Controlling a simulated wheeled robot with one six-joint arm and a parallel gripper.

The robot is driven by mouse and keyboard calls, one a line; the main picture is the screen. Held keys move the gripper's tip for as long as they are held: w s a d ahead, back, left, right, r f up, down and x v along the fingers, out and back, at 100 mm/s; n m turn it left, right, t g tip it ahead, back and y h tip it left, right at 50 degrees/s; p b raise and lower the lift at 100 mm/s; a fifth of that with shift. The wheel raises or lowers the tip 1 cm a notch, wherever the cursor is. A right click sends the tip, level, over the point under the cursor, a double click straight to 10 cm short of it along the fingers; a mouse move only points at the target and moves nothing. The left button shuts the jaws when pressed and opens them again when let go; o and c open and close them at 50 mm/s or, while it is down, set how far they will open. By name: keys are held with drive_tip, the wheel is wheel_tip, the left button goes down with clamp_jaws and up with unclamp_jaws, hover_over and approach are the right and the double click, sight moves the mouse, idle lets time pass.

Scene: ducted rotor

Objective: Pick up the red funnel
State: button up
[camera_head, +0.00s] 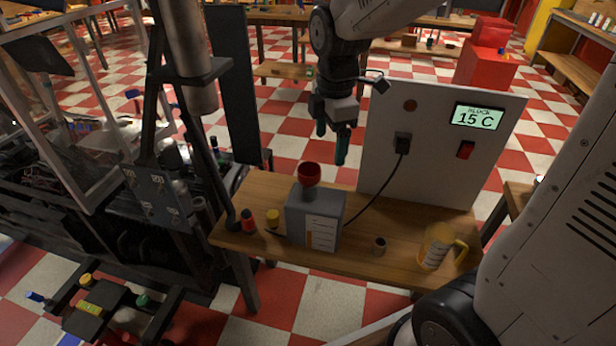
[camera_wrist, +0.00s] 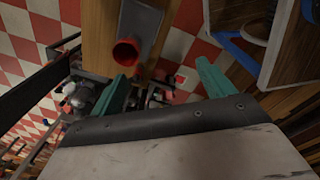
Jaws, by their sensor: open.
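The red funnel (camera_head: 309,174) sits upright on top of a grey box (camera_head: 315,219) on the wooden table. In the wrist view the funnel (camera_wrist: 126,53) shows from above as a red ring with a dark mouth, at the upper left of the fingers. My gripper (camera_head: 331,144) is open and empty. It hangs above the table, higher than the funnel and a little to its right in the head view. Its two green fingers (camera_wrist: 163,88) stand wide apart in the wrist view, with nothing between them.
A white panel (camera_head: 430,140) with a "15 C" display stands at the table's back, a black cable running down from it. A yellow mug (camera_head: 438,246), a small cup (camera_head: 380,245), a red bottle (camera_head: 248,221) and a yellow item (camera_head: 273,217) stand on the table (camera_head: 400,268). Dark machinery stands left.

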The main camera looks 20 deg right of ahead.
sight(309, 169)
drive_tip(key=w+f+n, duration=0.3)
drive_tip(key=w+a+f+n, duration=0.1)
drive_tip(key=w+f+n, duration=0.1)
drive_tip(key=w+f, duration=0.1)
drive_tip(key=w+f+n, duration=0.3)
drive_tip(key=shift+a+f+n, duration=0.1)
drive_tip(key=shift+a+n, duration=0.2)
drive_tip(key=shift+a, duration=0.1)
drive_tip(key=f, duration=0.5)
drive_tip(key=d+f, duration=0.1)
drive_tip(key=f, duration=0.2)
drive_tip(key=shift+w, duration=0.1)
drive_tip(key=c, duration=1.1)
